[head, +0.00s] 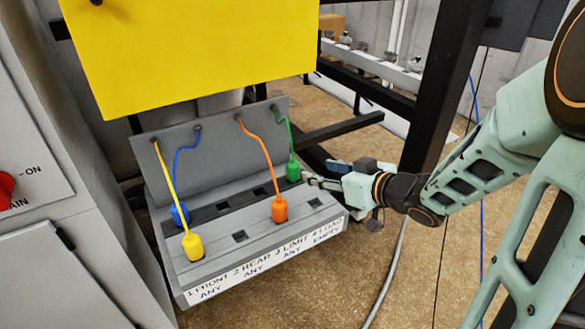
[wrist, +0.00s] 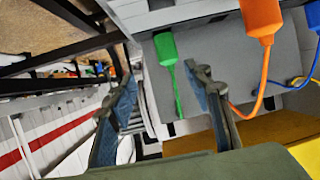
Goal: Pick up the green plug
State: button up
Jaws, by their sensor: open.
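The green plug (head: 293,171) stands upright at the back right of a grey socket panel (head: 185,275), with a green cord running up to the panel's back wall. In the wrist view the green plug (wrist: 166,48) is seen ahead, between the lines of the two fingers and nearer the right one. My gripper (head: 318,173) is open and empty, just to the right of the green plug in the head view. Its fingers (wrist: 165,95) show apart in the wrist view. I cannot tell whether a finger touches the plug or its cord.
An orange plug (head: 279,209), a yellow plug (head: 193,246) and a blue plug (head: 180,212) stand in the same panel. Empty square sockets lie between them. A yellow panel (head: 195,50) overhangs from above. A black post (head: 437,85) rises behind my arm.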

aim_at(298, 169)
jog(key=shift+n+y, duration=0.3)
jog(key=a, duration=0.1)
jog(key=w+a+f+b, duration=0.1)
jog(key=w+a+f, duration=0.1)
jog(key=shift+w+a+f, duration=0.1)
jog(key=shift+a, duration=0.2)
jog(key=b+x, duration=0.1)
jog(key=x, duration=0.5)
jog(key=shift+w+a+f+b, duration=0.1)
jog(key=shift+w+b, duration=0.05)
jog(key=shift+b, duration=0.2)
grip_shut()
